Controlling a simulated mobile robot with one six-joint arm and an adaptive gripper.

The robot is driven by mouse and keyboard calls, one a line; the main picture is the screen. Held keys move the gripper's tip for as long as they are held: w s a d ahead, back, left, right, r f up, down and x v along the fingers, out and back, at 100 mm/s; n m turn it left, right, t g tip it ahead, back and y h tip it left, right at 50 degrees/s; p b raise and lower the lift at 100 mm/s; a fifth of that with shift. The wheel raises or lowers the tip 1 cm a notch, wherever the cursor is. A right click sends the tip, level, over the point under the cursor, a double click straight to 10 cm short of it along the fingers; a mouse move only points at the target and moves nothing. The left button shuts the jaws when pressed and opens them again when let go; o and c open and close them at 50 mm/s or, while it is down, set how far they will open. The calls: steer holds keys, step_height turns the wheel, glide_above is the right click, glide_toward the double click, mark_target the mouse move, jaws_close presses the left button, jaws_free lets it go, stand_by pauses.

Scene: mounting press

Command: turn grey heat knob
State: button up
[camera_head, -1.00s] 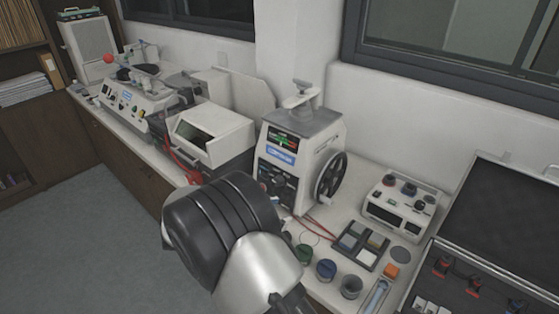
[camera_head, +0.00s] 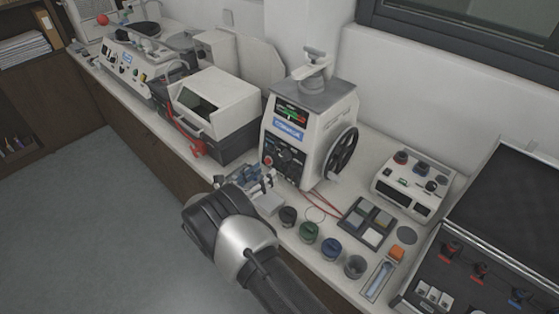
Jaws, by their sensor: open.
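The white mounting press (camera_head: 304,132) stands on the counter near the middle of the head view. Its front panel (camera_head: 283,155) carries a red knob (camera_head: 286,155) and dark knobs. The panel's details are too small to tell which knob is the grey heat knob. My arm reaches up from the bottom of the picture, its dark rounded joint in front of the counter, below and left of the press.
A black handwheel (camera_head: 342,152) is on the press's right side. A small blue-grey device (camera_head: 262,182) sits before the press. Several jars, including a green one (camera_head: 310,233), line the counter's front. A white control box (camera_head: 413,185) stands right. A white-hooded machine (camera_head: 214,98) stands left.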

mark_target(283, 157)
steer(key=x, duration=0.8)
steer(key=shift+w+d+b, duration=0.25)
steer(key=shift+w+b, duration=0.05)
steer(key=shift+b, duration=0.05)
steer(key=shift+c, duration=0.5)
steer(key=c, duration=1)
